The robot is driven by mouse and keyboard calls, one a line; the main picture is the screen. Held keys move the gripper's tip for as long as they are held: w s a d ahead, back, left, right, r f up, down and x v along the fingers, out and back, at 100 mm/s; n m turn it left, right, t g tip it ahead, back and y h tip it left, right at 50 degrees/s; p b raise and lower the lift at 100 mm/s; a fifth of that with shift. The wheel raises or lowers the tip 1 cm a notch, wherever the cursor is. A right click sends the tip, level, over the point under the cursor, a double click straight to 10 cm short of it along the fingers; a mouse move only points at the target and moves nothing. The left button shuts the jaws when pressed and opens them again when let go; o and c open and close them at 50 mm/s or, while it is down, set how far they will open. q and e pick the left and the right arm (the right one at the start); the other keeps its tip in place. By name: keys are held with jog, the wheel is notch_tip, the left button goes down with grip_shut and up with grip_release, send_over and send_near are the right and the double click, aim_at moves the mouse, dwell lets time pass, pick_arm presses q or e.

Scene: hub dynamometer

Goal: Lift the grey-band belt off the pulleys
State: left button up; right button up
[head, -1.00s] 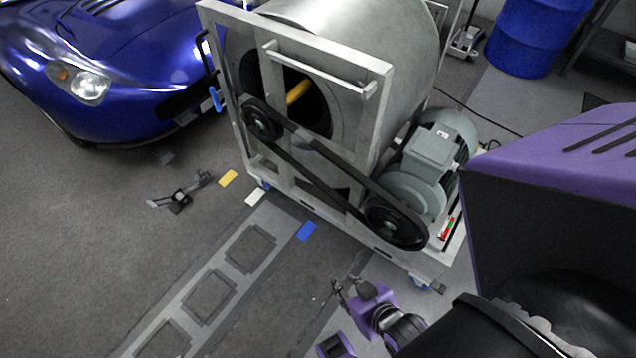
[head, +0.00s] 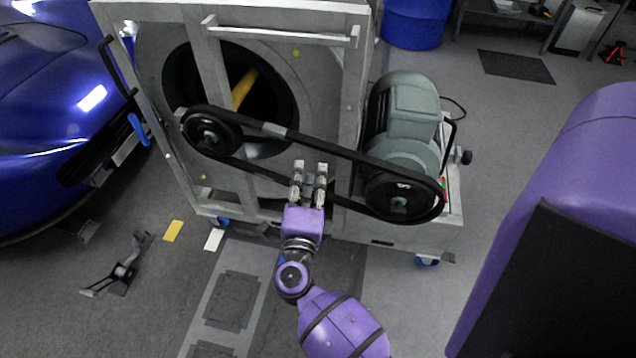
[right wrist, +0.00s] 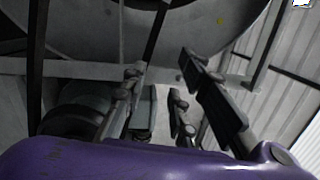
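The black belt (head: 335,151) loops around a left pulley (head: 212,133) and a right pulley (head: 402,196) on the front of the dynamometer. Its grey band (head: 275,130) is on the upper run, up and left of my right gripper. My right gripper (head: 311,168) is open and points up at the machine, with its tips below the upper run. Its fingers overlap the lower run; I cannot tell whether they touch it. In the right wrist view, the fingers (right wrist: 160,70) are apart, and a dark strip shows beyond the gap. My left gripper is not in view.
The drum frame (head: 220,70) with its handrail (head: 280,34) stands behind the belt. A grey-green motor (head: 405,115) is behind the right pulley. A blue car (head: 60,120) is at left. A dark pedal-like part (head: 120,270) lies on the floor. The floor at right is mostly clear.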

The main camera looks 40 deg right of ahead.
aim_at(319, 148)
jog(key=w+d+m, duration=0.1)
jog(key=w+d, duration=0.1)
jog(key=w+d+m+g+b, duration=0.1)
jog(key=w+d, duration=0.1)
jog(key=d, duration=0.1)
jog(key=w+d+f+m+g, duration=0.1)
jog(key=w+d, duration=0.2)
jog(key=shift+d+f+h+b, duration=0.1)
jog(key=shift+d+h+b, duration=0.1)
jog(key=shift+h+b, duration=0.15)
jog(key=shift+x, duration=1.05)
jog(key=shift+f, duration=0.1)
jog(key=shift+c, duration=0.6)
grip_shut()
jog(key=shift+a, duration=0.1)
